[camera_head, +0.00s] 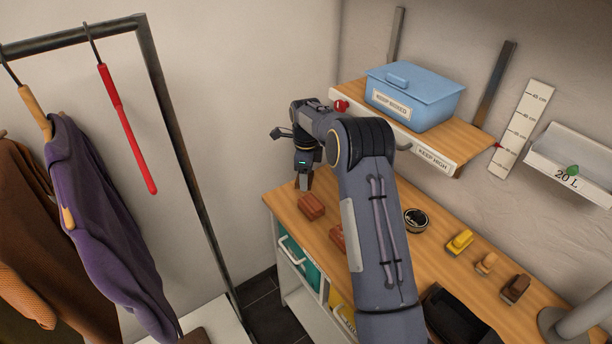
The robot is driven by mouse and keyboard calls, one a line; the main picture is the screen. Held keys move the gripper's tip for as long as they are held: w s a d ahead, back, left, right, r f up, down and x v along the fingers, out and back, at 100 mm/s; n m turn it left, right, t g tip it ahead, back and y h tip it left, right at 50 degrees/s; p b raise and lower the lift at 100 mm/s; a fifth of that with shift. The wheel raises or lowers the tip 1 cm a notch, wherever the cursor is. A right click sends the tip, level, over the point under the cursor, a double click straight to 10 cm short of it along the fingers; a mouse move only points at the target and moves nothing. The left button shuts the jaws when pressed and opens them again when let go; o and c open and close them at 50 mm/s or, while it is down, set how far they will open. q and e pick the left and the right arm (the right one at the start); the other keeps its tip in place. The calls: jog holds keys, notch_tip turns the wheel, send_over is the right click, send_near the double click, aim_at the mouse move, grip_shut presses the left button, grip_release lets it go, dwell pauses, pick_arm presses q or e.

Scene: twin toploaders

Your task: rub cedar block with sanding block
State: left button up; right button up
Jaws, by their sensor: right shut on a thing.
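A reddish-brown block (312,206), which looks like a cedar block, lies on the wooden worktop (285,205) near its left end. A second similar block (337,236) lies nearer, partly hidden behind my right arm. My right gripper (303,184) points down just behind and above the first block. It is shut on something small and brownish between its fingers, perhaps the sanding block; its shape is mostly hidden. I cannot tell whether it touches the cedar block. My left gripper is out of view.
A shelf (466,150) with a blue lidded box (413,97) hangs above the worktop. A round black tin (416,219) and yellow (460,242), tan (486,263) and brown (515,288) small items stand right of my arm. A clothes rack (172,122) stands left.

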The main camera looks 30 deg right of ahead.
jog(key=shift+r+p, duration=1.15)
jog(key=shift+r, duration=0.4)
